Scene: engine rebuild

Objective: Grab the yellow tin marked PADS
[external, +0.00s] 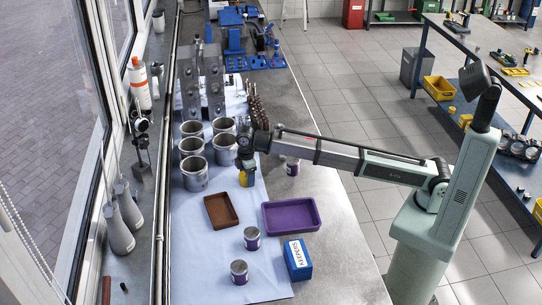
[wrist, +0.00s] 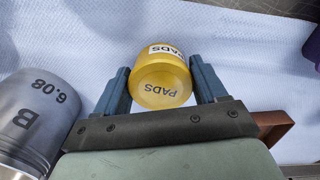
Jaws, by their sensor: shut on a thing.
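The yellow tin (wrist: 160,85) marked PADS is between the two blue fingers of my gripper (wrist: 163,88) in the wrist view. The fingers are shut on it, one on each side. In the external view the yellow tin (external: 246,178) shows just below my gripper (external: 246,168), over the pale blue mat (external: 215,270). Its upper part is hidden by the gripper there. I cannot tell whether the tin touches the mat.
A metal cylinder (wrist: 35,115) marked B 6.08 stands close left of the gripper in the wrist view. Several cylinders (external: 194,173) stand left of it externally. A brown tray (external: 221,211), a purple tray (external: 291,216) and a blue KEEPERS box (external: 298,265) lie nearer the camera.

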